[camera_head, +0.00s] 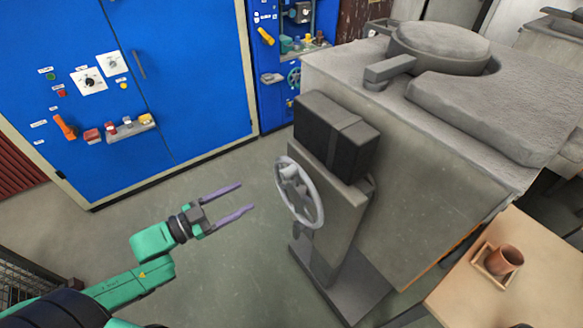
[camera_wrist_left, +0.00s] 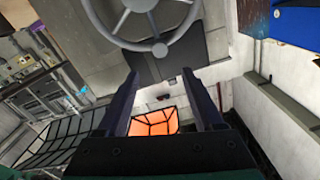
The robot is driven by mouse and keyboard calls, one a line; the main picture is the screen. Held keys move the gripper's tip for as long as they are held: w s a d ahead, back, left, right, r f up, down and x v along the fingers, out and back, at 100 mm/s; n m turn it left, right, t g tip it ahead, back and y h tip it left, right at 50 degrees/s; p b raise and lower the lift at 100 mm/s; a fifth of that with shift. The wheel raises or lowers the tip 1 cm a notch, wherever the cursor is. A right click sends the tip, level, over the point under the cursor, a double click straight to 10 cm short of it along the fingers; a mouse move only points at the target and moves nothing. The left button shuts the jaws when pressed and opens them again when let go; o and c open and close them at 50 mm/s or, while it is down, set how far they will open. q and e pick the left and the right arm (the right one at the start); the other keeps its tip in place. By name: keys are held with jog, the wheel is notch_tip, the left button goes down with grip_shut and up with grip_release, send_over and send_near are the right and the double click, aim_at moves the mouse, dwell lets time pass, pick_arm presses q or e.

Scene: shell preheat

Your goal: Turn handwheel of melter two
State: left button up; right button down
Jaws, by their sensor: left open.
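The light grey handwheel (camera_head: 299,191) is mounted on the side of a grey pedestal, on the left face of the large melter (camera_head: 420,190). It has a round rim and spokes. My left gripper (camera_head: 246,198) is open and empty, just left of the wheel, with a gap between its fingertips and the rim. In the left wrist view, the handwheel (camera_wrist_left: 160,48) shows at the top, with a round knob on its lower rim, beyond my open fingers (camera_wrist_left: 165,90). My right gripper is not in view.
A black box (camera_head: 335,137) sits above the wheel. Blue cabinets (camera_head: 130,80) with switches stand at the back left. A wooden table (camera_head: 510,285) with a brown cup (camera_head: 503,260) in a small tray is at the lower right. The floor (camera_head: 230,270) around my left gripper is clear.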

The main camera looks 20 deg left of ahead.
aim_at(282, 176)
pick_arm(q)
jog(key=x, duration=1.2)
jog(key=shift+r+p, duration=0.1)
jog(key=shift+p, duration=0.3)
jog(key=shift+w+d, duration=0.35)
jog(key=shift+w, duration=0.05)
grip_shut()
